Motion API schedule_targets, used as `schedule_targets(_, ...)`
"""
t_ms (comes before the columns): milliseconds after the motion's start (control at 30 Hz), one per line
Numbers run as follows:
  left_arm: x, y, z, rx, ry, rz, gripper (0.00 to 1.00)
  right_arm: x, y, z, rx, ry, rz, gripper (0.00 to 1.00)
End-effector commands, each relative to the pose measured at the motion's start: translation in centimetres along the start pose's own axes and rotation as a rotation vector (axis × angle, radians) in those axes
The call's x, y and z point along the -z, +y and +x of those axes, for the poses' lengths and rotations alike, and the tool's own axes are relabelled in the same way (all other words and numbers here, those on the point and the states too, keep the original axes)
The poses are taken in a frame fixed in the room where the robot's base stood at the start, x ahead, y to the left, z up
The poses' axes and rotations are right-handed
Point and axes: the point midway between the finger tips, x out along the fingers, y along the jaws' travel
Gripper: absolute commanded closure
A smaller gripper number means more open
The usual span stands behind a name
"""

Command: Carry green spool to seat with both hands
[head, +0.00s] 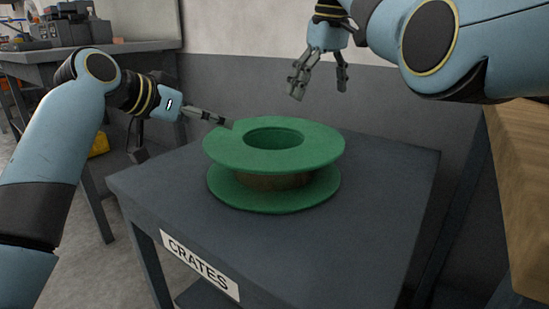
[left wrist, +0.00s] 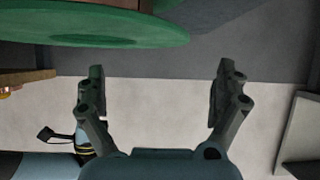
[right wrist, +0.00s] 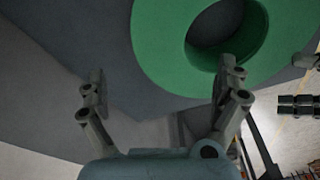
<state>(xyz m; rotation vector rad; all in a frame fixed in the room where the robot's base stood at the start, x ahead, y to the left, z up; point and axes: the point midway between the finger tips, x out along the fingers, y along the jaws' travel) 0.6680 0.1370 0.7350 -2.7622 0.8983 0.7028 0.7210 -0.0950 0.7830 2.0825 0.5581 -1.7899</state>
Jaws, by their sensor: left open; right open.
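The green spool (head: 275,148) lies flat on the dark grey table (head: 390,180) in the head view, its round hole facing up and a copper-brown core between its two flanges. My left gripper (head: 222,121) is at the spool's left edge; I cannot tell whether it touches. In the left wrist view the spool (left wrist: 110,28) is at the top and the open jaws (left wrist: 160,85) hold nothing. My right gripper (head: 318,82) is open and empty above and behind the spool. In the right wrist view the spool (right wrist: 165,45) lies beyond the jaws (right wrist: 165,82). I cannot identify the seat.
A sign reading CRATES (head: 202,268) is on the table's front edge. A wooden block or board (head: 520,190) stands at the right. A cluttered workbench (head: 80,48) is at the back left, and a grey and white wall (head: 235,75) is behind. The tabletop around the spool is clear.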

Motion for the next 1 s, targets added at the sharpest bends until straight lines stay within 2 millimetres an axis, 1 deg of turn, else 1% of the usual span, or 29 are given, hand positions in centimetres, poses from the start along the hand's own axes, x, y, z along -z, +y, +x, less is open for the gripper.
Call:
schedule_targets(167, -0.1, 0.0, 1.5, -0.001, -0.001, -0.003, 0.00, -0.1, 0.0, 1.6, 0.002, -0.004, 0.001, 0.00)
schedule_targets(267, -0.1, 0.1, 3.1, -0.002, -0.001, -0.003, 0.00, -0.1, 0.0, 3.2, 0.002, -0.004, 0.001, 0.00)
schedule_targets(400, -0.1, 0.1, 5.8, -0.002, -0.002, -0.002, 0.00, -0.1, 0.0, 5.9, 0.002, -0.004, 0.001, 0.00)
schedule_targets(600, -0.2, 0.0, 8.9, -0.001, -0.003, -0.003, 0.00, -0.1, 0.0, 9.0, 0.001, -0.003, 0.001, 0.00)
schedule_targets(700, -0.1, 0.0, 9.9, -0.001, -0.002, -0.002, 0.00, -0.1, 0.0, 10.0, 0.001, -0.003, 0.001, 0.00)
schedule_targets(800, -0.1, 0.0, 10.5, 0.000, -0.002, -0.002, 0.00, -0.1, 0.1, 10.6, 0.000, -0.001, 0.001, 0.00)
schedule_targets(1000, -0.2, 0.0, 10.8, 0.001, -0.002, -0.001, 0.00, -0.1, 0.0, 10.9, 0.000, -0.001, 0.001, 0.00)
